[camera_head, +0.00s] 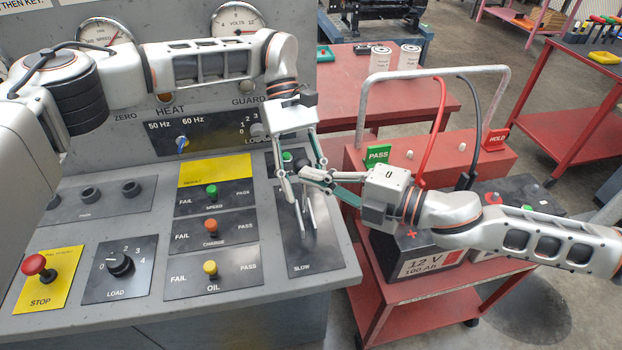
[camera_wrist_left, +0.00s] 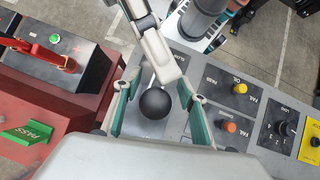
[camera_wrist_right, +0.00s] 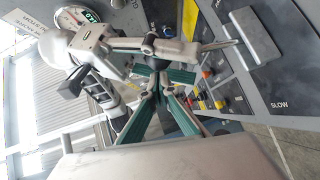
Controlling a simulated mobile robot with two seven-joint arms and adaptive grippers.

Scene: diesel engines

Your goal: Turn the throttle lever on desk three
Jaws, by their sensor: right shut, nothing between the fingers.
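The throttle panel (camera_head: 302,255), marked SLOW at its near end, is on the right side of the grey desk in the head view. In the left wrist view the lever's black ball knob (camera_wrist_left: 155,103) is between the spread fingers of my left gripper (camera_head: 306,208); I cannot tell whether they touch it. My left gripper points down over the panel and hides most of the lever in the head view. My right gripper (camera_head: 312,176) comes in from the right, shut and empty, with its fingers close beside or across the left gripper's. The desk's number is not visible.
A red STOP button (camera_head: 34,264), a LOAD knob (camera_head: 120,263) and the FAIL/PASS switches share the desk top. To the right stands a red cart (camera_head: 408,318) with a 12 V battery (camera_head: 430,263) and a red tester box (camera_head: 490,160) under a metal handle.

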